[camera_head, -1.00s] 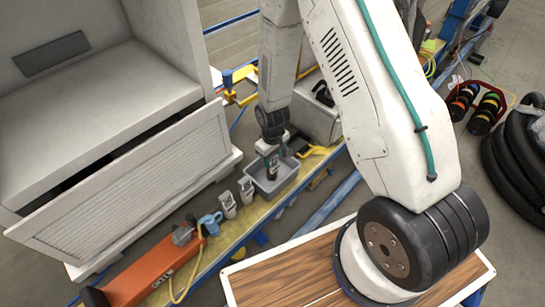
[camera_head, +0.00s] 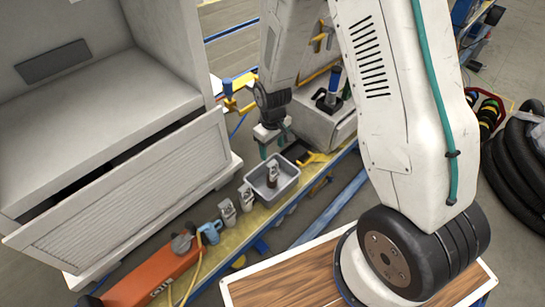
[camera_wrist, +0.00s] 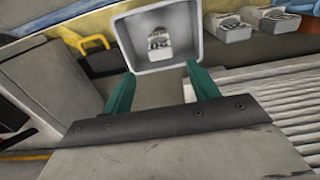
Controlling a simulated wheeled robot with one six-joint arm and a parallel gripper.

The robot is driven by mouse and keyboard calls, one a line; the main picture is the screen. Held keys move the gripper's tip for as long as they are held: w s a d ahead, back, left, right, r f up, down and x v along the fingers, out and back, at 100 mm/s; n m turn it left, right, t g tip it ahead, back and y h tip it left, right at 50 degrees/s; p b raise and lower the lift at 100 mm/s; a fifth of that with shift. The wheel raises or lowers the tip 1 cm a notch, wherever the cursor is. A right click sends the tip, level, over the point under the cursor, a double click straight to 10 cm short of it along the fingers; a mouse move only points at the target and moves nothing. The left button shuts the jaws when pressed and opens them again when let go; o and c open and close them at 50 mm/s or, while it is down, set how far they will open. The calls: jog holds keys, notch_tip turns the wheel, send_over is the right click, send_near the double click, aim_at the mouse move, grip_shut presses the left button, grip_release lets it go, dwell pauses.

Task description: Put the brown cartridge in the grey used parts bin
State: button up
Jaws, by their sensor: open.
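The grey bin (camera_head: 289,191) stands on the yellow bench, and it also shows at the top of the wrist view (camera_wrist: 187,55). A cartridge (camera_head: 272,175) with a pale top and a dark brownish body is inside the bin. It looks roughly upright and shows from above in the wrist view (camera_wrist: 158,39). My gripper (camera_head: 272,148) is just beyond the bin, apart from the cartridge. In the wrist view its teal fingers (camera_wrist: 160,71) are spread wide with nothing between them.
Two pale cartridges (camera_head: 228,211) (camera_head: 246,197) stand left of the bin. A blue tool (camera_head: 210,232) and an orange case (camera_head: 160,279) lie nearer. A cabinet with a slatted front (camera_head: 130,190) borders the bench on the left. A grey box (camera_head: 320,127) stands behind the bin.

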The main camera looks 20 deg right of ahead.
jog(key=s+d+r+m, duration=0.1)
jog(key=s+r, duration=0.3)
jog(key=r, duration=0.8)
jog(key=s+d+r+m, duration=0.1)
jog(key=s+r, duration=0.3)
jog(key=r, duration=0.8)
jog(key=s+r+m, duration=0.1)
jog(key=s+r, duration=0.4)
jog(key=s, duration=0.4)
jog(key=s+d+r+m+t, duration=0.1)
jog(key=s+r, duration=0.4)
jog(key=s, duration=0.4)
jog(key=shift+d+r+m, duration=0.2)
jog(key=shift+d+m, duration=0.05)
jog(key=shift+m, duration=0.05)
